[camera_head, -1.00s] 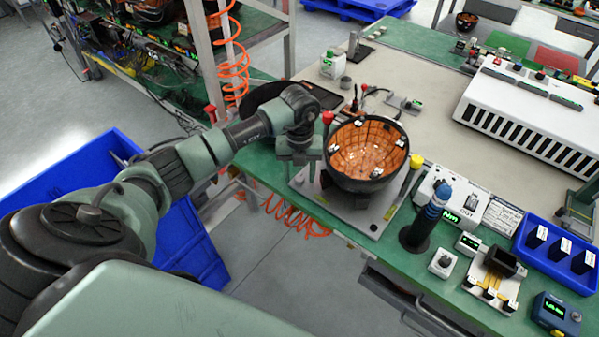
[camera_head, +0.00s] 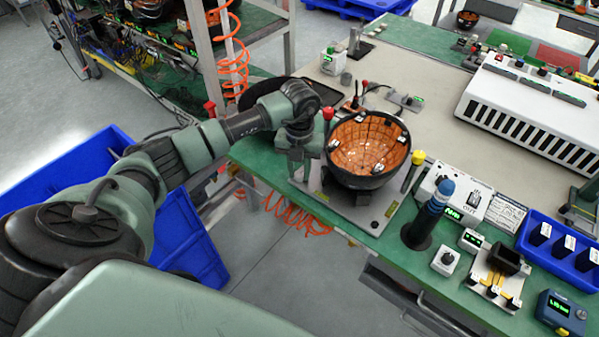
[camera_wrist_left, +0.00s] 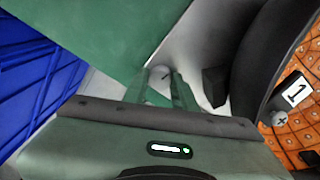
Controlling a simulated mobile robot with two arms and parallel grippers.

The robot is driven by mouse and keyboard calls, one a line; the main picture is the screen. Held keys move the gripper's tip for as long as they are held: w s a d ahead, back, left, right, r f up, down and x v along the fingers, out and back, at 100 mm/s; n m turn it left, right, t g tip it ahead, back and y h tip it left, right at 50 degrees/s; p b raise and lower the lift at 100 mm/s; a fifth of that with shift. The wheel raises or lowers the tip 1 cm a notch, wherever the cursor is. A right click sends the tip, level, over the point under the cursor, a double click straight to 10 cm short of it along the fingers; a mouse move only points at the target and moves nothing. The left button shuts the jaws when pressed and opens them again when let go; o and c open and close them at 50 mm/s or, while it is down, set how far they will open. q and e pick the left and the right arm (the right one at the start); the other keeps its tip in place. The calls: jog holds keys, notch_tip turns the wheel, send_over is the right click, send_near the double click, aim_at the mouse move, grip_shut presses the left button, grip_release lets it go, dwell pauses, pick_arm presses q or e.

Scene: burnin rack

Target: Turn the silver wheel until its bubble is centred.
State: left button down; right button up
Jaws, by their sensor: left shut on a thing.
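My left gripper (camera_head: 300,178) points down at the left corner of a grey plate (camera_head: 352,212) on the bench. In the left wrist view its two fingers (camera_wrist_left: 160,88) are shut on a small pale silver round thing (camera_wrist_left: 160,72), which looks like the silver wheel; the fingers hide most of it. A dark bowl (camera_head: 368,180) with an orange tiled inside stands on the plate, just right of the gripper. A red-topped post (camera_head: 328,114) and a yellow-topped post (camera_head: 418,158) stand by the bowl. I cannot make out a bubble. My right gripper is not in view.
A dark cylinder with a blue top (camera_head: 430,215) stands right of the plate, beside small instruments and a blue tray (camera_head: 525,243). A blue bin (camera_head: 195,245) stands on the floor left of the bench. A white slotted box (camera_head: 530,115) is at the back right.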

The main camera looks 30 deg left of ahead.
pick_arm(q)
jog(key=m+b, duration=0.3)
jog(key=m, duration=0.2)
jog(key=shift+w+a+b, duration=0.1)
jog(key=shift+b, duration=0.2)
jog(key=m+b, duration=0.3)
jog(key=m, duration=0.3)
jog(key=m+b, duration=0.3)
jog(key=m, duration=0.2)
jog(key=shift+r+m+b, duration=0.1)
jog(key=shift+m+b, duration=0.85)
jog(key=shift+m, duration=1.45)
jog(key=c, duration=1.1)
grip_release()
jog(key=shift+c, duration=0.2)
